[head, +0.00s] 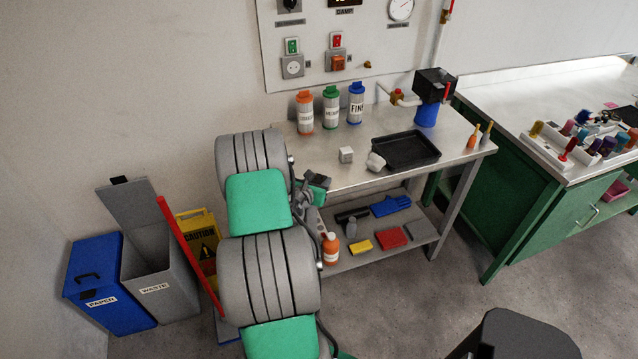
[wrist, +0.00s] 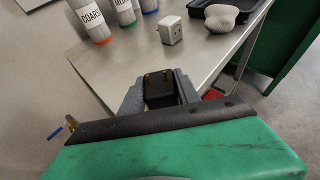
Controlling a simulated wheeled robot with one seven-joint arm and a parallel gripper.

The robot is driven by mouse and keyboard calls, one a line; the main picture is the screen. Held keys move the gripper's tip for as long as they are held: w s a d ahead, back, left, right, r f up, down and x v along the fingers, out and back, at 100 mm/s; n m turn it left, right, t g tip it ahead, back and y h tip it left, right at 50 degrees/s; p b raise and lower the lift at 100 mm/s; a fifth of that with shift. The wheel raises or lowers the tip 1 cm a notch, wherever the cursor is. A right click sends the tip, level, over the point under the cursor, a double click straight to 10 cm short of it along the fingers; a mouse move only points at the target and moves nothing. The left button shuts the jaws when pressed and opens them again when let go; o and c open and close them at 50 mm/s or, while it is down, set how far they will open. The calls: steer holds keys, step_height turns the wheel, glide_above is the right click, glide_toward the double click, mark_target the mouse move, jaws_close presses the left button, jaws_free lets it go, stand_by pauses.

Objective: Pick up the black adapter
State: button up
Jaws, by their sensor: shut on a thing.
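The black adapter (wrist: 159,92), a small dark block with two brass-coloured prongs, is between the grey fingers of my gripper (wrist: 160,88) in the wrist view. My gripper is shut on it, with a finger at each side and the prongs facing away from my wrist. The adapter looks held above the front left part of the metal table (wrist: 205,58). In the head view my gripper (head: 318,182) is at the table's left front edge, and my arm hides part of it; I cannot clearly make out the adapter there.
A white cube-shaped adapter (head: 346,154), a pale lump (head: 376,162) and a black tray (head: 407,150) are on the table. Several labelled bottles (head: 331,106) stand behind them. The lower shelf (head: 375,253) holds cloths, sponges and a bottle. Bins (head: 160,280) stand at left.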

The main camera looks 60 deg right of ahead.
steer(key=c, duration=0.6)
jaws_close()
steer(key=shift+r, duration=0.15)
